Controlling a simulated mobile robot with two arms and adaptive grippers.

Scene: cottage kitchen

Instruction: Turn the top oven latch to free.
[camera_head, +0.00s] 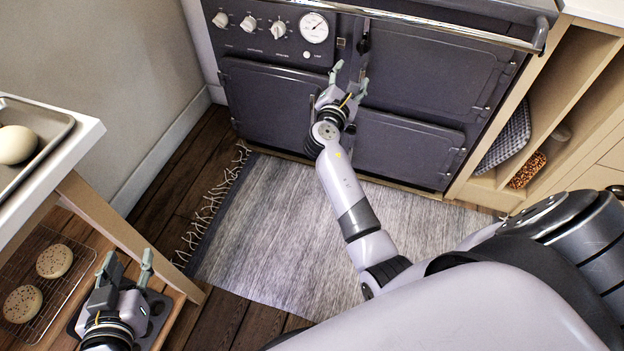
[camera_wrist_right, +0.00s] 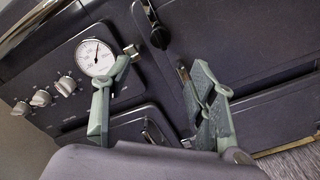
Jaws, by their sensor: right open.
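The dark grey oven (camera_head: 430,70) stands at the top of the head view. The top oven latch (camera_head: 364,43) is a small black handle at the left edge of the upper right door. In the right wrist view the latch (camera_wrist_right: 158,36) hangs downward, ending in a dark rounded knob. My right gripper (camera_head: 349,77) is open just below the latch and apart from it. Its two green-grey fingers (camera_wrist_right: 160,78) point toward the oven front, with nothing held. My left gripper (camera_head: 125,262) is open and empty at the lower left, away from the oven.
A rail (camera_head: 420,20) runs along the oven's top front edge. Control knobs (camera_head: 249,24) and a round gauge (camera_head: 314,28) lie left of the latch. A grey rug (camera_head: 270,230) covers the floor. A wire rack (camera_head: 60,300) with round buns is beside my left gripper.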

